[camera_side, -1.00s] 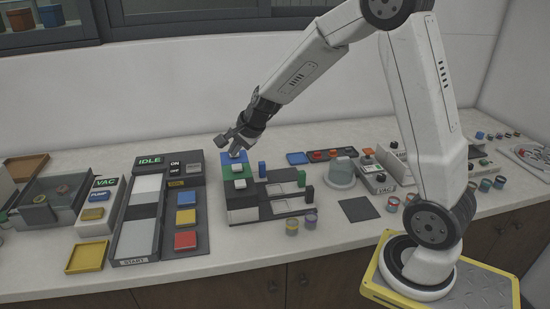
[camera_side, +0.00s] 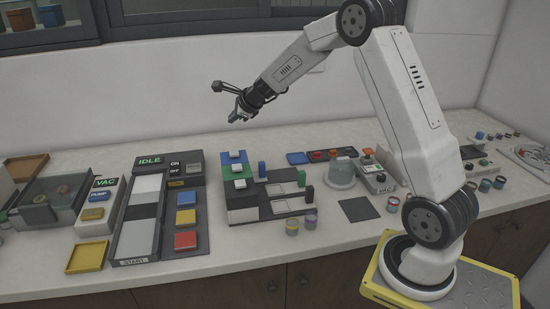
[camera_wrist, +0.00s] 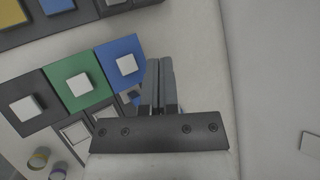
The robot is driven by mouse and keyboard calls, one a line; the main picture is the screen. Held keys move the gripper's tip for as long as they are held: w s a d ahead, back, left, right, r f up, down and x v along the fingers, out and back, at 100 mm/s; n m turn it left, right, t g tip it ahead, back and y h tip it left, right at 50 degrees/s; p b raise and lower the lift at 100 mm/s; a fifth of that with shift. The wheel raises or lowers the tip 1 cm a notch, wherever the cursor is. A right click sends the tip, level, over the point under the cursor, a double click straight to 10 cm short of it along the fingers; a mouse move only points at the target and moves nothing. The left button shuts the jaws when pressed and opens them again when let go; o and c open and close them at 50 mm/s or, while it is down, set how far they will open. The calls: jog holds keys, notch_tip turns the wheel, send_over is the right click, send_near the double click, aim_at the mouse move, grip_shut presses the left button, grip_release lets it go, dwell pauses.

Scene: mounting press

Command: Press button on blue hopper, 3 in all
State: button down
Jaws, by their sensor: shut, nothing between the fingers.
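The blue hopper (camera_side: 228,157) stands at the back of a row of three hoppers, with a pale square button (camera_side: 237,155) on its top. In the wrist view the blue hopper (camera_wrist: 118,62) and its button (camera_wrist: 126,65) lie just left of my fingers. My gripper (camera_side: 234,119) is shut and empty, raised above and a little behind the blue hopper, apart from the button. In the wrist view my gripper's fingers (camera_wrist: 159,62) are together, beside the blue hopper's right edge.
The green hopper (camera_side: 229,172) and the black hopper (camera_side: 233,201) stand in front, each with a pale button. A press panel reading IDLE (camera_side: 149,161) is to the left. The wall is close behind.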

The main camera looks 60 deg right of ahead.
aim_at(236, 153)
jog(key=shift+f, duration=0.2)
jog(key=shift+f, duration=4.15)
jog(key=shift+f, duration=1)
dwell(0.5)
jog(key=shift+r, duration=0.95)
jog(key=shift+r, duration=2.5)
